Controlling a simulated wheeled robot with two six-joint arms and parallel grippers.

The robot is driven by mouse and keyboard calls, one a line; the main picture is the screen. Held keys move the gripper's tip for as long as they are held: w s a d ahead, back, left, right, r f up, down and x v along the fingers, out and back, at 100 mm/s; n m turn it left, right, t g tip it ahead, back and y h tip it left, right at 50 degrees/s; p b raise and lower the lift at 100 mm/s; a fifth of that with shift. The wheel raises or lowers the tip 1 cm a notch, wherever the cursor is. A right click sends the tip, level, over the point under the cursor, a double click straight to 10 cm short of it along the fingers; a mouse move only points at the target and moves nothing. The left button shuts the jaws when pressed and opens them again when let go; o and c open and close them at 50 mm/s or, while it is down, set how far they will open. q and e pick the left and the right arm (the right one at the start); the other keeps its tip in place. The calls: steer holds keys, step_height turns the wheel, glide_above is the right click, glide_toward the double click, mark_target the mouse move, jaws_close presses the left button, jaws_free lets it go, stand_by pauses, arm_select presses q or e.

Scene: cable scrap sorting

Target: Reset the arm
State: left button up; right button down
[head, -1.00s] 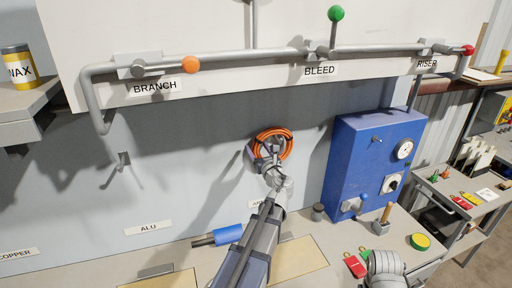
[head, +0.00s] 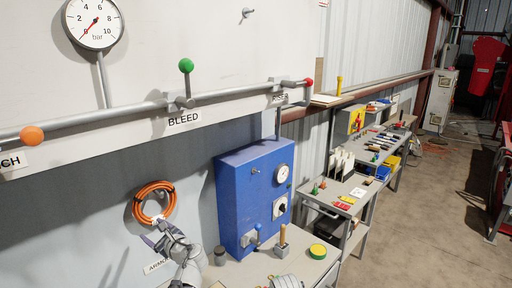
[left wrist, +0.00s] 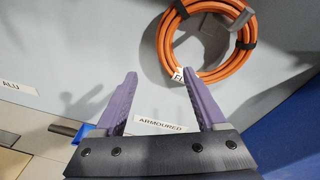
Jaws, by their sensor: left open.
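An orange cable coil (head: 154,203) hangs on the grey wall panel above the ARMOURED label (head: 158,267). In the left wrist view the coil (left wrist: 165,50) has dark ties and a small white tag. My left gripper (head: 157,235) is just below the coil in the head view. Its purple fingers (left wrist: 160,78) are apart with nothing between them, and the ARMOURED label (left wrist: 160,125) shows behind the gap. The coil appears apart from the fingers. My right gripper is not in view.
A blue box (head: 250,195) with a gauge stands right of the coil. A pipe with an orange knob (head: 32,136) and a green knob (head: 186,65) runs above. A yellow-green roll (head: 318,251) lies on the bench. Shelves with tools stand further right, beside open floor.

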arm_select(q)
steer(key=s+d+f+n+g+h+b, duration=0.1)
steer(key=s+d+f+n+g+h, duration=0.2)
steer(key=s+d+f+n, duration=0.4)
steer(key=s+d+f+n+g+h, duration=0.3)
steer(key=d+f+n, duration=0.2)
steer(key=d+f, duration=0.4)
steer(key=s+d+f+n+g+h, duration=0.4)
steer(key=s+d, duration=0.7)
steer(key=d, duration=0.3)
steer(key=shift+s+d+n+h, duration=0.2)
steer(key=shift+s+n+h, duration=0.05)
steer(key=shift+n+h, duration=0.5)
